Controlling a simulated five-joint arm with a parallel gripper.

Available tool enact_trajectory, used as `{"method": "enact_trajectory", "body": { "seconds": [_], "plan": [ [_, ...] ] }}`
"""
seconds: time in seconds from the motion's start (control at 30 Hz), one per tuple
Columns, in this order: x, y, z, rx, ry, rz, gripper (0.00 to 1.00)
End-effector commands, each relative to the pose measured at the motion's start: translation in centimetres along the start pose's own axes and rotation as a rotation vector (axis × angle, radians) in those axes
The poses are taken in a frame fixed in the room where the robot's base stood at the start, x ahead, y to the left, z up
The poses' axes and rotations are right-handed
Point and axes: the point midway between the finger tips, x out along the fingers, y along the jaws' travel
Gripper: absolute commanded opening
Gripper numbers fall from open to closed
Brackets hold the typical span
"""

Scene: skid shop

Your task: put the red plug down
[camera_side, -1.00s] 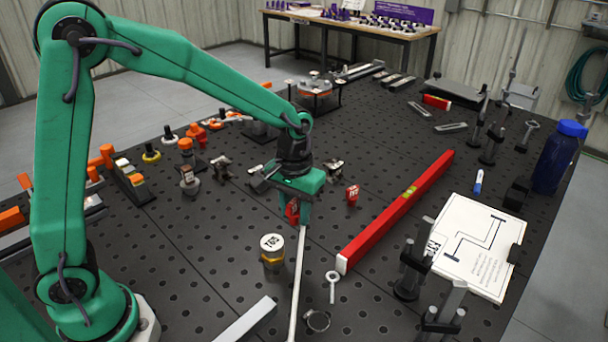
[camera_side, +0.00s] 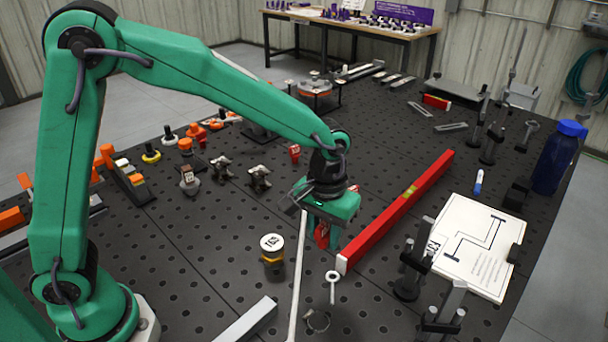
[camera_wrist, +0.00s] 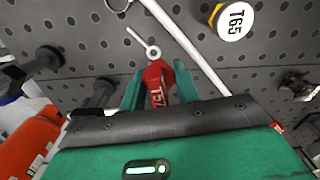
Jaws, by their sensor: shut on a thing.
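My gripper (camera_side: 328,228) is shut on a red plug (camera_side: 321,234), just above or at the perforated table; I cannot tell whether the plug touches it. In the wrist view the red plug (camera_wrist: 156,84) sits between the fingers with white lettering facing the camera. Another red plug (camera_side: 294,152) stands on the table behind the arm. A further small red piece (camera_side: 353,188) shows at the gripper's far edge, mostly hidden.
A long pale rod (camera_side: 299,270) lies just left of my gripper. A red level (camera_side: 400,208) lies to the right. A T65 canister (camera_side: 271,250), an eye bolt (camera_side: 332,287) and a ring (camera_side: 317,320) are nearby. Clamps (camera_side: 408,272) stand right of them.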

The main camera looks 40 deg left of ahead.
Motion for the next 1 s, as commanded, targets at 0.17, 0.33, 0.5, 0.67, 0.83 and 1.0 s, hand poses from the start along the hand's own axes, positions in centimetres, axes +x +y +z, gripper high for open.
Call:
{"method": "enact_trajectory", "body": {
  "seconds": [0.17,0.33,0.5,0.67,0.83,1.0],
  "plan": [
    [-0.1,5.1,2.3,0.05,0.0,0.0,0.09],
    [-0.1,9.4,5.0,0.09,0.0,0.0,0.09],
    [-0.1,13.1,7.8,0.126,-0.001,-0.001,0.09],
    [-0.1,15.4,9.9,0.147,0.0,0.0,0.09],
    [-0.1,16.5,11.1,0.157,0.0,0.0,0.09],
    [-0.1,16.7,11.3,0.158,0.0,0.0,0.09]
  ]
}}
